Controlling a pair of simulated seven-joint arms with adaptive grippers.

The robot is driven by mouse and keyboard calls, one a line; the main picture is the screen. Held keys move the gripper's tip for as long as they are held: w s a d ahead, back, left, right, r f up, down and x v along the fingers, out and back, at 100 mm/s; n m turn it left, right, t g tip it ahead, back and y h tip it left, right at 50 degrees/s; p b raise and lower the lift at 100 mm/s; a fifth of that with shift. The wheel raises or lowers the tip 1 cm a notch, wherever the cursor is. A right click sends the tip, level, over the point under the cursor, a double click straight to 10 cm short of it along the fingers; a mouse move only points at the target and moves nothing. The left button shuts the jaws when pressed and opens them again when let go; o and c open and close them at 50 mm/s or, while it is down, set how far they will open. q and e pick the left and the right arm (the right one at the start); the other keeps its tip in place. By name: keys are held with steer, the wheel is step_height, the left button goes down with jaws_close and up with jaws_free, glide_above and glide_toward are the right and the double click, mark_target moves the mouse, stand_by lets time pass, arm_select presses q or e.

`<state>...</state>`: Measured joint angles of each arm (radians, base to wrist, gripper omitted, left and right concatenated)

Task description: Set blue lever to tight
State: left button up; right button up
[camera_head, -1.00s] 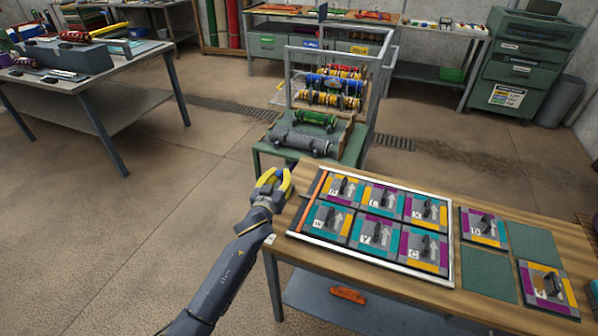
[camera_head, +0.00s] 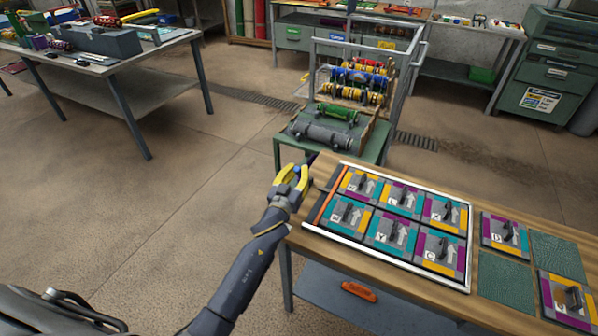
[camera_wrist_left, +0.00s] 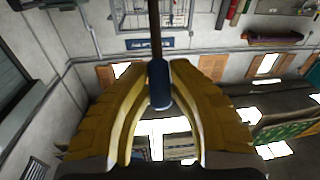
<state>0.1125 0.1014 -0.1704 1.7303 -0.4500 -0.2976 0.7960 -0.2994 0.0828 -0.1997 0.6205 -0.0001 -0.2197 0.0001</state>
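The blue lever shows in the left wrist view as a dark rod with a blue grip (camera_wrist_left: 159,84) at its end. My left gripper (camera_head: 293,172), with yellow fingers, is at this corner. In the left wrist view its fingertips (camera_wrist_left: 158,72) lie on both sides of the blue grip, with no clear gap, so it looks shut on it. The lever's base and any "tight" mark cannot be made out. My right gripper is out of view.
The wooden table (camera_head: 402,278) bears a white frame (camera_head: 384,263) with several lettered tiles and an orange strip (camera_head: 328,196) on its left. Loose tiles lie at right. A green cart (camera_head: 374,149) with rollers stands just behind. Floor to the left is clear.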

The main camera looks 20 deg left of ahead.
arm_select(q)
steer(key=o, duration=0.5)
steer(key=s, duration=1.2)
steer(key=shift+a+f, duration=0.2)
steer(key=shift+f, duration=0.1)
